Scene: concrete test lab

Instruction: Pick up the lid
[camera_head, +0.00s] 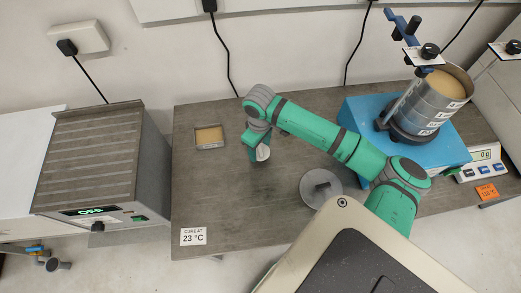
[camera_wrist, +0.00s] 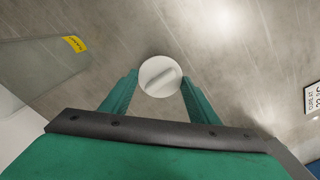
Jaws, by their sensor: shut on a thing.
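My gripper (camera_head: 258,145) is over the middle of the table, left of the larger lid. It is shut on a small pale round piece (camera_head: 263,153), which looks like a small lid. In the wrist view this small round lid (camera_wrist: 160,77) sits between the two green fingers and has a raised bar across its face. Its underside is hidden, and its exact height above the table is hard to tell. A larger grey round lid (camera_head: 312,196) with a raised handle lies flat on the table to the right, apart from my gripper.
A small tray (camera_head: 210,145) with tan contents lies on the left of the table (camera_head: 225,205). A "CURE AT 23 °C" card (camera_head: 193,236) is at the front left. A metal pot (camera_head: 425,105) stands on a blue base (camera_head: 360,115). A grey oven (camera_head: 90,165) is at left.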

